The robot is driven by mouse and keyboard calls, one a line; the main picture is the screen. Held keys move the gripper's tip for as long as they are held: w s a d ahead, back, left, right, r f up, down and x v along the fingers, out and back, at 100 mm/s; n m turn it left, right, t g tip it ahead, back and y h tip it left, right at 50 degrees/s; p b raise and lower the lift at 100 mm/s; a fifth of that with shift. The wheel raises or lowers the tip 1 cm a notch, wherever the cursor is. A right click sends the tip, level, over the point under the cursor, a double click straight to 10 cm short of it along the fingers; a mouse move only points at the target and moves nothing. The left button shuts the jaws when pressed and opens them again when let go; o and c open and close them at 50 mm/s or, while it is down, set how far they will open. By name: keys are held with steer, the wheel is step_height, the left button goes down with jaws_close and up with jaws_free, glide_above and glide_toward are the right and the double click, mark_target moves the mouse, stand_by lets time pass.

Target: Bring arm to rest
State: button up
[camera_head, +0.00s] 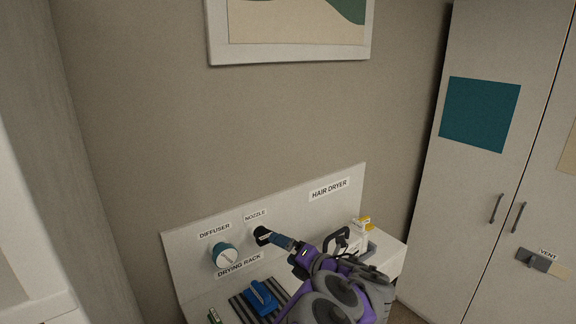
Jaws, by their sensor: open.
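My purple and grey arm rises from the bottom edge of the head view, over the right half of a white wall shelf. My gripper (318,250) is at its upper end, in front of the shelf's back panel, with jaws open. A dark round piece (262,236) sits on the panel under the NOZZLE label. A blue-grey cylindrical part (282,242) runs from it toward my gripper. I cannot tell whether that part touches the gripper. The arm hides part of the shelf top.
The shelf's back panel (190,250) carries a teal and white round piece (225,256) under DIFFUSER. A blue object (260,296) lies on a striped rack (243,310). Yellow-and-white items (362,228) stand right of my gripper. A tall cabinet (460,200) is at right.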

steer(key=w+d+r+m+t+h, duration=0.1)
steer(key=d+r+m+t+h, duration=0.1)
steer(key=d+r+m+h, duration=0.4)
steer(key=w+d+r+m+t+h, duration=0.1)
steer(key=d+r+m+t+h, duration=0.15)
steer(key=d+m, duration=0.45)
steer(key=s+d+m+g+h, duration=0.4)
steer(key=s+d+m+h, duration=0.4)
steer(key=d, duration=0.4)
steer(key=s+a+f+m+g+y, duration=0.1)
steer(key=s+a+f+m+g, duration=0.2)
steer(key=s, duration=1)
steer(key=s+a+f+m+g+y, duration=0.2)
steer(key=s+g, duration=0.4)
steer(key=s, duration=0.7)
steer(key=s+a+f+m+g+y, duration=0.2)
steer(key=s+a+f+m+g, duration=0.2)
steer(key=s, duration=0.9)
steer(key=shift+s+a+f+m+g, duration=0.45)
steer(key=shift+f+m, duration=0.35)
steer(key=shift+m, duration=0.4)
steer(key=shift+w+a+y, duration=0.1)
steer(key=shift+w+y, duration=0.1)
steer(key=shift+y, duration=0.05)
